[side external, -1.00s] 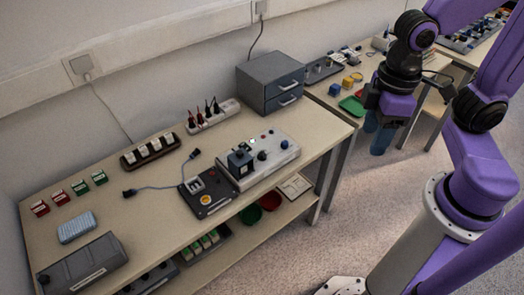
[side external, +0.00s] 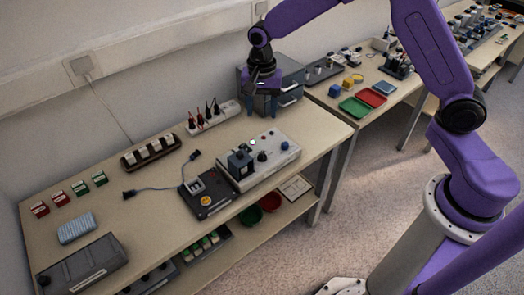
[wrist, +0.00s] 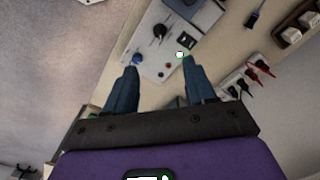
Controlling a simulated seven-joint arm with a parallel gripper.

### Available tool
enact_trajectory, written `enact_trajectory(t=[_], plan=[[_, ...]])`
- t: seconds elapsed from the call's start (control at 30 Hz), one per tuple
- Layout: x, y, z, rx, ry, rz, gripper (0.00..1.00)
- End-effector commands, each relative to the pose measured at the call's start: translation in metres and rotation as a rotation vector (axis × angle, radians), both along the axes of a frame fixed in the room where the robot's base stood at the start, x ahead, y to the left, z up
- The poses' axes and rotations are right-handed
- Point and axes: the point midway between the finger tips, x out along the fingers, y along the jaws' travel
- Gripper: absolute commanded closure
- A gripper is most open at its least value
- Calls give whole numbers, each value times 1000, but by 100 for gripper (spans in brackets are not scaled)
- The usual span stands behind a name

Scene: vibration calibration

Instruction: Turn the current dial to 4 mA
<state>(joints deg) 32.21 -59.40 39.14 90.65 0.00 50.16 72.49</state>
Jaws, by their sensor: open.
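The control box (side external: 274,160) is a light grey unit on the bench, with a blue block at its left end. Dial markings are too small to read. My gripper (wrist: 158,78) is open and empty, with blue fingers, above the bench's back right, apart from the box.
A grey drawer cabinet (side external: 284,92) stands behind my gripper. A rack with red and black leads (side external: 212,116) is to its left. A dark unit with a yellow button (side external: 207,195) and a cable is left of the box.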

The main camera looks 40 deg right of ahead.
Motion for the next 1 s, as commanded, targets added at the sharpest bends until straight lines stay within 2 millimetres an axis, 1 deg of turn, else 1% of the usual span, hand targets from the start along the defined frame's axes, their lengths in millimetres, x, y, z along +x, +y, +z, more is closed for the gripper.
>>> enact_trajectory(t=[0.17,0.7,0.83,1.0], plan=[[-2,-1,-27,-2,5,2,45],[-2,-1,-128,-3,4,5,45],[-2,0,-146,-1,3,5,45],[-2,0,-161,-1,1,4,45]])
